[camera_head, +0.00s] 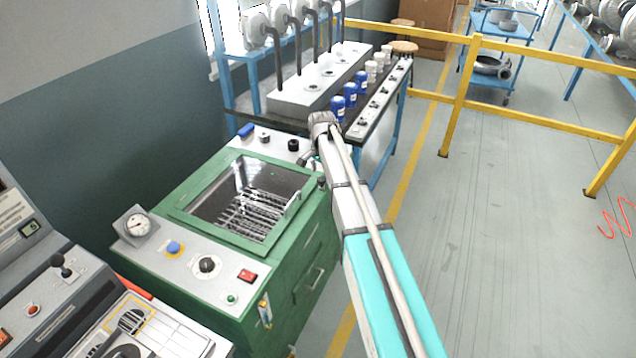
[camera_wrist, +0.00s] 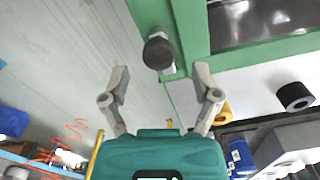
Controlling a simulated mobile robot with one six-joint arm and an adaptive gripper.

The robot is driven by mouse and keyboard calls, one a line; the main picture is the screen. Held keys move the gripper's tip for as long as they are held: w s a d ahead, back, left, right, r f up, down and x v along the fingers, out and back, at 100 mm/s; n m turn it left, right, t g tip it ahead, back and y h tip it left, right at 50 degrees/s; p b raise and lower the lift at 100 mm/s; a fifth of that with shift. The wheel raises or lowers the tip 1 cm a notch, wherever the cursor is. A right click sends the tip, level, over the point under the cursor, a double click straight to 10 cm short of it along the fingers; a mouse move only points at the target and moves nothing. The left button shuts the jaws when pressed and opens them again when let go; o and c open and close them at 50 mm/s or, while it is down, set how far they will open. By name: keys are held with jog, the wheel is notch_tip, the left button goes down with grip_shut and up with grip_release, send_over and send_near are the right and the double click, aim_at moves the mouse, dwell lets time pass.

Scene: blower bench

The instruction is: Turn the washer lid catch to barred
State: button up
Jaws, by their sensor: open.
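The green washer (camera_head: 175,212) stands left of my arm in the head view, its rectangular top window showing a wire rack inside. A dark round knob, which looks like the lid catch (camera_head: 322,183), sits at the washer's right edge. In the wrist view the knob (camera_wrist: 158,52) is on a grey-green mount beside the green frame. My gripper (camera_wrist: 160,76) is open and empty, its two fingers spread to either side below the knob, with no clear contact. In the head view my wrist hides most of the gripper. I cannot tell which position the catch is set to.
The washer's front panel holds a gauge (camera_head: 137,225), a blue button (camera_head: 173,248), a black dial (camera_head: 207,265) and a red switch (camera_head: 247,275). Yellow rails (camera_head: 456,105) and open floor lie right.

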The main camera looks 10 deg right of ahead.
jog(key=shift+f+b, duration=0.8)
jog(key=shift+f, duration=0.25)
